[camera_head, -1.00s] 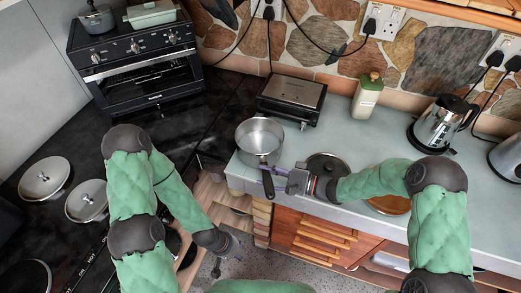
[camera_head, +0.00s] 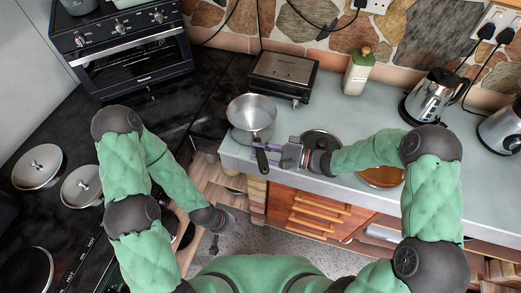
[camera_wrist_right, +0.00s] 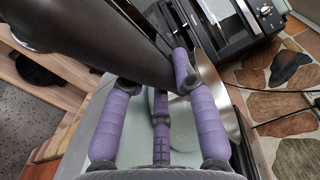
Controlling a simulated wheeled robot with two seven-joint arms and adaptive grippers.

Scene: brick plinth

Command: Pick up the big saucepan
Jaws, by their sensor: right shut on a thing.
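The metal saucepan (camera_head: 247,117) is upright at the left front corner of the pale worktop, its dark handle (camera_head: 262,160) pointing over the front edge. I cannot tell whether its base touches the worktop. My right gripper (camera_head: 272,149) is shut on the handle from the right. In the right wrist view the dark handle (camera_wrist_right: 95,38) crosses the purple fingers (camera_wrist_right: 150,85), with part of the shiny pan beyond them. My left gripper (camera_head: 229,223) hangs low in front of the counters, away from the saucepan. Its fingers are too small to read.
A black grill (camera_head: 284,72) stands just behind the saucepan. A bottle (camera_head: 358,72) and kettle (camera_head: 430,97) stand further right. Two lids (camera_head: 38,166) lie on the dark left counter.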

